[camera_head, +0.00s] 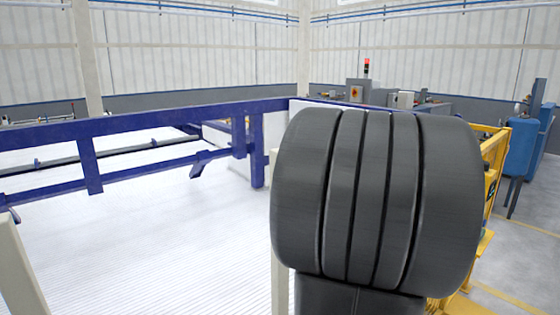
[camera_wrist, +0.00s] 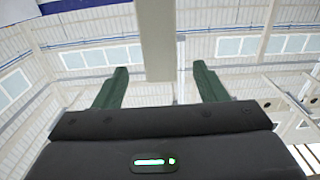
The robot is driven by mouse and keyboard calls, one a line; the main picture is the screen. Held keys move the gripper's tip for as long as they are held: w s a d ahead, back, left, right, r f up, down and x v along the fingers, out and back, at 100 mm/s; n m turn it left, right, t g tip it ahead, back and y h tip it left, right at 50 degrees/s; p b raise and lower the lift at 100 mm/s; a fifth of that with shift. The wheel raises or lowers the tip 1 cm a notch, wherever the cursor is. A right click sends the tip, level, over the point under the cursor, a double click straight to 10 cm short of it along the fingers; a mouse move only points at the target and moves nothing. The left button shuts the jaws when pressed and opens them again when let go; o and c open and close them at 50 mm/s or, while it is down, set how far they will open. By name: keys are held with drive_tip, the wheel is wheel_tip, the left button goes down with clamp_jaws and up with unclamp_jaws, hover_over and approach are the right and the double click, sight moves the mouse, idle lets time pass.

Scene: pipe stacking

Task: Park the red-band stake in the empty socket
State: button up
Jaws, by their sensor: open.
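My gripper (camera_wrist: 160,88) shows in the wrist view with its two green fingers spread wide apart, and nothing is between them. It points up toward the walls and roof of the hall. Neither the red-band stake nor a socket can be made out in either view. In the head view a large dark grey ribbed part, which looks like my own arm, fills the middle right and hides what is behind it.
A blue rail frame (camera_head: 90,128) crosses the left and middle over a pale ribbed floor (camera_head: 150,245). A yellow frame (camera_head: 492,165) and a blue machine (camera_head: 522,140) stand at right. A cabinet with a red light (camera_head: 362,90) stands farther back.

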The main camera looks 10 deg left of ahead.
drive_tip(key=p+x, duration=0.1)
drive_tip(key=x, duration=0.8)
clamp_jaws()
wheel_tip(320, 180, up, 6)
drive_tip(key=p, duration=0.6)
drive_tip(key=shift+r, duration=1.65)
wheel_tip(320, 180, up, 12)
drive_tip(key=shift+f, duration=0.2)
